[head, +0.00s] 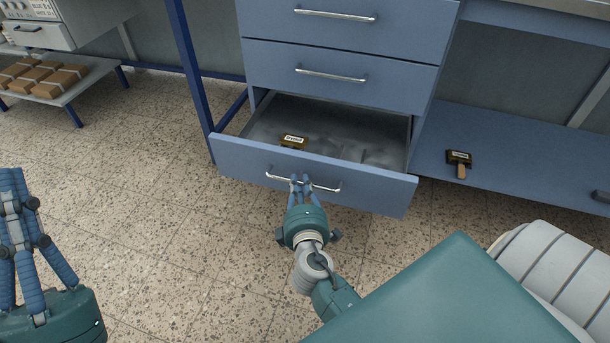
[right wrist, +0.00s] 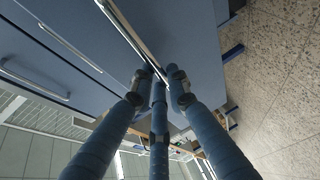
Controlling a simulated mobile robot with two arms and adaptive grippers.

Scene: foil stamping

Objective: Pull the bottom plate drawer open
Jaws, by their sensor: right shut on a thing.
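The bottom plate drawer (head: 370,185) stands well open in the blue cabinet, its grey inside showing. A small brown plate with a pale label (head: 293,142) lies inside near its front. My right gripper (head: 301,182) is shut on the drawer's silver handle (head: 328,188), near the handle's middle. In the right wrist view my blue fingers (right wrist: 160,76) meet at the metal bar (right wrist: 122,24). My left gripper (head: 14,190) is at the left edge, over the floor and away from the cabinet; its fingers point up, and I cannot tell whether they are open.
Two shut drawers (head: 335,60) sit above the open one. A stamp-like block with a wooden handle (head: 460,160) lies on the blue shelf (head: 500,165) at the right. A low rack (head: 75,78) with brown packages stands at far left. Speckled floor before the drawer is clear.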

